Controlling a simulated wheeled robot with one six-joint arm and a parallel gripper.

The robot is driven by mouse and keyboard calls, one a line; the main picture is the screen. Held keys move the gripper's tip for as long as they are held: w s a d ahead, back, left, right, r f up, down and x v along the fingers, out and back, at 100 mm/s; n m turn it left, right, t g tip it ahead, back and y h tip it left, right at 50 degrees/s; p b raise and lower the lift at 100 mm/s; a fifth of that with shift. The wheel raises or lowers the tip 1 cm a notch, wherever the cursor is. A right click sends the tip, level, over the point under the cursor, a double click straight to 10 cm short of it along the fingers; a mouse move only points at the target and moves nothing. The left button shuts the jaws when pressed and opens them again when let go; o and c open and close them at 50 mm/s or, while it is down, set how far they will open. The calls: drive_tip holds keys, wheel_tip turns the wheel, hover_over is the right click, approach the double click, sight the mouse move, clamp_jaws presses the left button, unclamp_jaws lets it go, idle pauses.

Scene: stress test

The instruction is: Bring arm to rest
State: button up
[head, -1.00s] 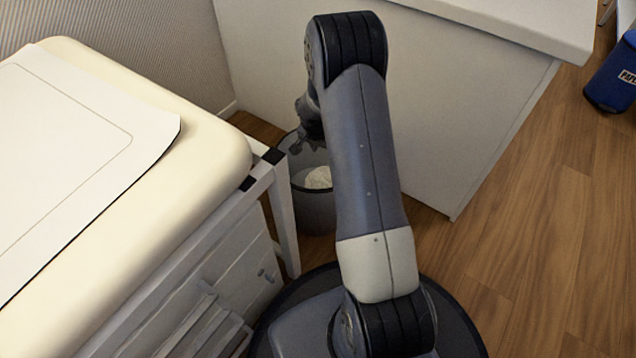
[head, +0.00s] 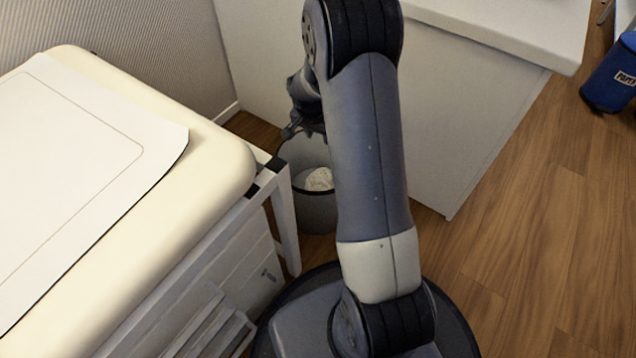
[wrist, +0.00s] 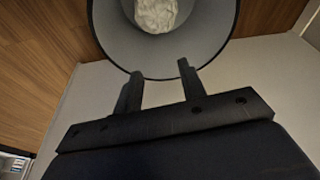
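My gripper (wrist: 159,80) is open in the wrist view, its two dark fingers apart with nothing between them. In the head view my gripper (head: 300,130) is partly hidden behind my upright arm and sits above the grey bin (head: 317,213). The bin also shows in the wrist view (wrist: 205,52), beyond the fingertips. A crumpled white item (head: 318,180) lies inside the bin; it is also seen in the wrist view (wrist: 156,14).
A padded cream couch (head: 225,160) with a white sheet (head: 60,170) is close at left. A white counter (head: 450,120) stands behind my arm. A blue container (head: 612,80) stands at far right. The wooden floor (head: 530,240) at right is clear.

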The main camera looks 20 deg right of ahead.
drive_tip(key=b+x, duration=0.4)
drive_tip(key=x, duration=0.7)
wheel_tip(320, 180, up, 6)
drive_tip(key=p, duration=0.3)
drive_tip(key=shift+f, duration=0.1)
